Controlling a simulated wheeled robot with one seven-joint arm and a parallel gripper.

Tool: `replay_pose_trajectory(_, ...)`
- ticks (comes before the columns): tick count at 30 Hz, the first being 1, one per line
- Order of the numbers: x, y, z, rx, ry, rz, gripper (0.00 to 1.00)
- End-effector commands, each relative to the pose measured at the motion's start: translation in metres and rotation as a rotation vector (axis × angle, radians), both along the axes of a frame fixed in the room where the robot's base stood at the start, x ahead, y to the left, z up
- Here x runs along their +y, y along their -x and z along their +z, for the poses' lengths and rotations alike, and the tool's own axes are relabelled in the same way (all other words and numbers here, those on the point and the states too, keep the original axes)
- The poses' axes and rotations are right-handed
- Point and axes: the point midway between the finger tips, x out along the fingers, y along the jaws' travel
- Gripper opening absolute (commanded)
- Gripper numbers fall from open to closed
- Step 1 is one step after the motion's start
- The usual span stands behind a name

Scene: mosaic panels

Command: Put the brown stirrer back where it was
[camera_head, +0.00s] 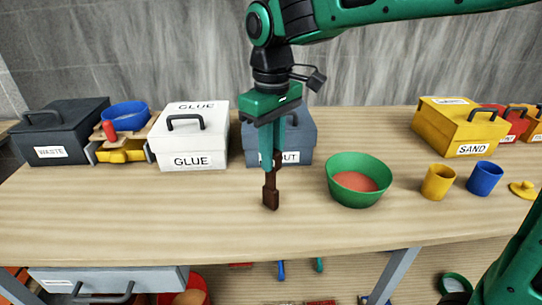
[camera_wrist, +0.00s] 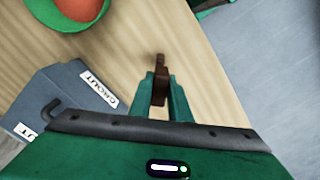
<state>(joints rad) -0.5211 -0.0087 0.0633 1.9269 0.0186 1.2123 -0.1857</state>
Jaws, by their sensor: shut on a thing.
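The brown stirrer (camera_head: 270,190) is held upright between the fingers of my gripper (camera_head: 272,158), with its wider end pointing down. In the head view its lower end is at or just above the table top; I cannot tell whether it touches. In the wrist view the stirrer (camera_wrist: 159,82) sticks out past the fingertips of my gripper (camera_wrist: 160,98), which are shut on it. A green bowl (camera_head: 345,196) with reddish content stands to the right of the stirrer. It also shows at the top of the wrist view (camera_wrist: 103,14).
Behind my gripper stands a grey grout box (camera_head: 300,143), with a white glue box (camera_head: 190,150) to its left. A waste box (camera_head: 60,135) is at far left. A yellow sand box (camera_head: 455,130), a yellow cup (camera_head: 438,182) and a blue cup (camera_head: 485,178) are right. The front left table is clear.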

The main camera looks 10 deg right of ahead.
Motion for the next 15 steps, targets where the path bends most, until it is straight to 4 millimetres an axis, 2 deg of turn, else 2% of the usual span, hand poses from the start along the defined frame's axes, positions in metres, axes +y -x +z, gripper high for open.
replay_pose_trajectory(2,-0.0002,0.0006,-0.0072,0.001,0.001,0.000,0.00)
replay_pose_trajectory(12,-0.0001,0.0002,-0.0097,0.000,0.000,-0.001,0.00)
replay_pose_trajectory(13,-0.0001,0.0000,-0.0097,0.000,0.000,-0.001,0.21)
replay_pose_trajectory(15,-0.0002,-0.0001,-0.0095,0.000,0.000,-0.001,0.35)
